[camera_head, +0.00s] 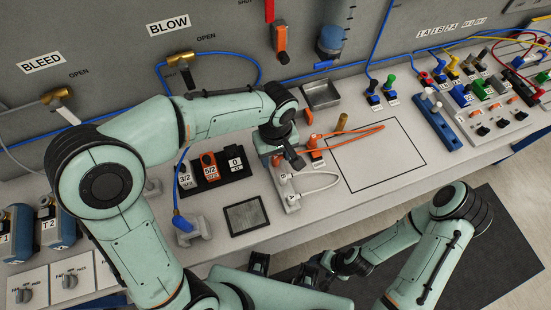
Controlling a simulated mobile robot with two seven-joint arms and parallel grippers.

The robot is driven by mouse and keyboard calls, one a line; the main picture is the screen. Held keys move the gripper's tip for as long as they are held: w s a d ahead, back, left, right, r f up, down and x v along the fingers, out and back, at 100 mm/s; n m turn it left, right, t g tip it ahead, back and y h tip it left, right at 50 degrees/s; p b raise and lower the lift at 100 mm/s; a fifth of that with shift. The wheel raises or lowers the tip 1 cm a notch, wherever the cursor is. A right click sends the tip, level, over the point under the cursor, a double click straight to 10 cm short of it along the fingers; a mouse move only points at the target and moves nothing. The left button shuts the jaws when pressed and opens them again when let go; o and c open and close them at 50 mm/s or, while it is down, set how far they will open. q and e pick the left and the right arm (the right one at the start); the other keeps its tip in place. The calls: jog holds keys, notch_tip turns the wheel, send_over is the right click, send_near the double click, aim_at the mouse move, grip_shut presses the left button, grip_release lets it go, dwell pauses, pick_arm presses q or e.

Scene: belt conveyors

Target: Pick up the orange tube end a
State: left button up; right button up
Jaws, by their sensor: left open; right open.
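The orange tube (362,132) lies in a narrow loop on the white bench, reaching over the edge of the black-outlined square. Its left part runs to an orange fitting (316,154) with a small white label; I cannot read which end this is. My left gripper (291,157) points down just left of this fitting, open, with no tube visible between its fingers. Whether a finger touches the fitting is unclear. My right gripper (314,268) is open and empty, low in front of the bench edge, far from the tube.
A white tube (322,187) and a pale valve block (287,188) sit just below the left gripper. A metal tray (321,95) and a brass-coloured piece (342,122) stand behind. Black holders with labelled valves (209,165) are left. The outlined square (385,160) is mostly clear.

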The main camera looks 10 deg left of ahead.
aim_at(275, 157)
pick_arm(q)
jog(key=shift+f, duration=0.7)
grip_shut()
jog(key=shift+r, duration=0.1)
notch_tip(275, 157, up, 10)
jog(key=shift+f+p, duration=0.1)
jog(key=shift+p, duration=0.45)
